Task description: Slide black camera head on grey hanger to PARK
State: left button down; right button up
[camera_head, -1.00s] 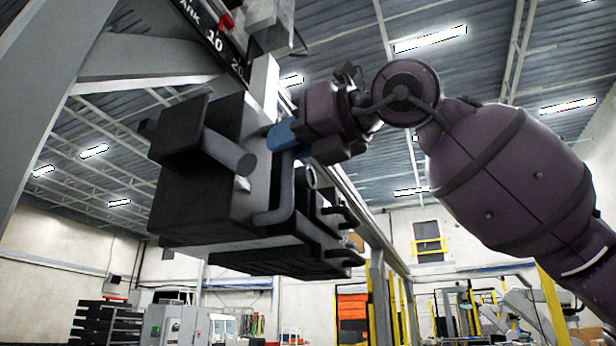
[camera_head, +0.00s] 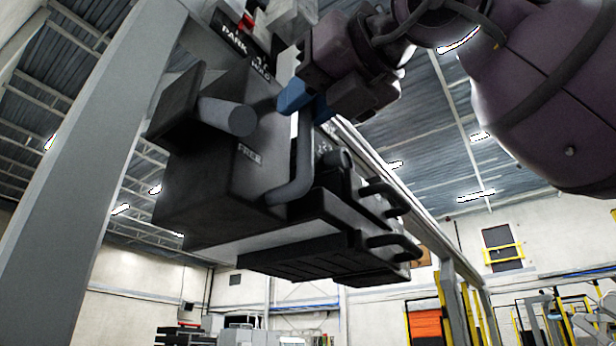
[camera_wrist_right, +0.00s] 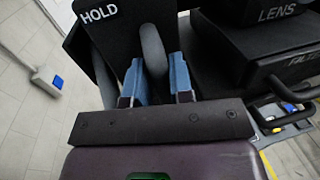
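The black camera head (camera_head: 215,170) hangs below the overhead rail, with a lens tube and hood at its left. A grey hanger (camera_head: 284,66) rises from its top, partly hidden by my right gripper. The white word PARK is on a black scale strip (camera_head: 222,27) above, left of the hanger, with a red marker (camera_head: 249,22) near it. My right gripper (camera_head: 305,102) has blue fingertips at the upper end of a curved grey handle (camera_head: 292,165). In the right wrist view the handle (camera_wrist_right: 152,50) stands between the fingers (camera_wrist_right: 158,85), which appear closed on it. My left gripper is not in view.
A grey post (camera_head: 80,190) stands at the left, near the lens hood. A HOLD plate (camera_wrist_right: 98,14) is beside the handle, and a FREE label (camera_head: 249,154) is on the head's side. Dark handles (camera_head: 385,215) stick out at its right. The rail (camera_head: 440,240) runs back to the right.

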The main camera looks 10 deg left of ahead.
jog(key=o, duration=0.3)
jog(key=shift+s+a+r, duration=0.1)
jog(key=shift+s+a, duration=0.05)
jog(key=shift+s, duration=0.2)
jog(key=shift+w, duration=0.2)
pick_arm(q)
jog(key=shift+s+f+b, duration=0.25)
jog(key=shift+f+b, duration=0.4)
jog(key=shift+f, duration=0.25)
pick_arm(e)
jog(key=v, duration=1.1)
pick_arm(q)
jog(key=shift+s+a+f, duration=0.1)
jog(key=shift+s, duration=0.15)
